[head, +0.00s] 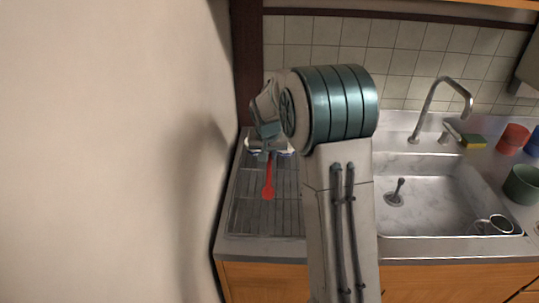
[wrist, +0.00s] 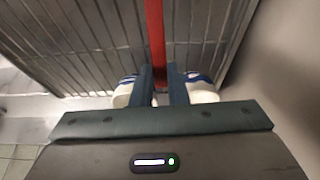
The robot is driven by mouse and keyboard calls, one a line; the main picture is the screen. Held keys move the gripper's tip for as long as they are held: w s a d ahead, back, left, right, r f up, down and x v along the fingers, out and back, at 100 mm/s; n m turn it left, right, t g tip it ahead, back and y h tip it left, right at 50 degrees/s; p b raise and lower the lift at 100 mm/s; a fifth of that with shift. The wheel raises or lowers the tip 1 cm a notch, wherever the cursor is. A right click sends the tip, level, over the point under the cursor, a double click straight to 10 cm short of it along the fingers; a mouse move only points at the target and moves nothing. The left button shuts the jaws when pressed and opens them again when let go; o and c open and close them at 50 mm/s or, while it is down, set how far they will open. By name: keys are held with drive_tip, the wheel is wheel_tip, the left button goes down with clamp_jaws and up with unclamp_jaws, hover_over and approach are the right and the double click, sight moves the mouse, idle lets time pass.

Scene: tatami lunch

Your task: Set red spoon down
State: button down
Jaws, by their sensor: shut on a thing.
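The red spoon (head: 268,186) hangs or lies with its bowl toward the front of the metal drying rack (head: 244,218), left of the sink. My gripper (head: 265,154) is over the back of the rack, shut on the spoon's handle end. In the wrist view my fingers (wrist: 161,76) close on the red handle (wrist: 154,28), which runs up out of the picture over the rack's bars (wrist: 70,45). I cannot tell whether the spoon touches the bars. The spoon's bowl is outside the wrist view.
White-and-blue dishes (wrist: 203,90) stand close on both sides of my fingers. A plain wall (head: 110,150) rises left of the rack.

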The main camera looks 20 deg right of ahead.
drive_tip(key=shift+f, duration=0.4)
